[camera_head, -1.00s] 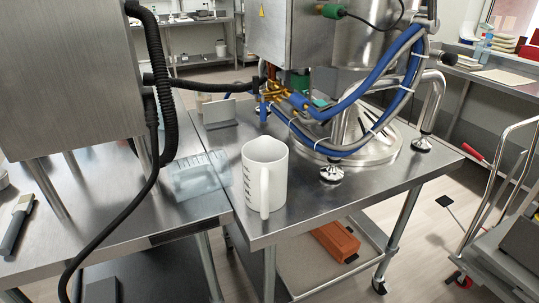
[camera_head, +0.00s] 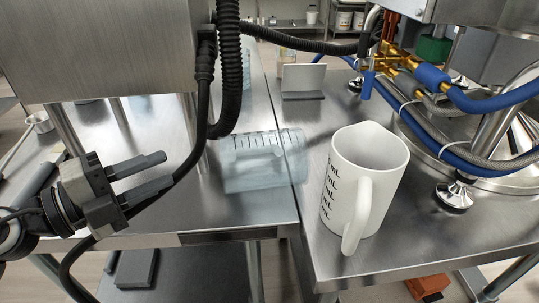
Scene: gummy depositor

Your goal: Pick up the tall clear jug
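The clear jug (camera_head: 255,170) is see-through and pale blue, with dark graduation marks. It appears to lie on its side on the left steel table, its right end at the seam with the right table. My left gripper (camera_head: 168,170) is open and empty at the left, its two dark fingers pointing right toward the jug. A gap remains between the fingertips and the jug, with a black cable passing there. My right gripper is not in view.
An opaque white jug (camera_head: 366,165) with mL marks stands upright on the right table (camera_head: 300,250), right of the clear jug. A steel machine box (camera_head: 100,50) overhangs the left table, with black hoses (camera_head: 229,70) hanging down. Blue hoses (camera_head: 490,100) run at the right.

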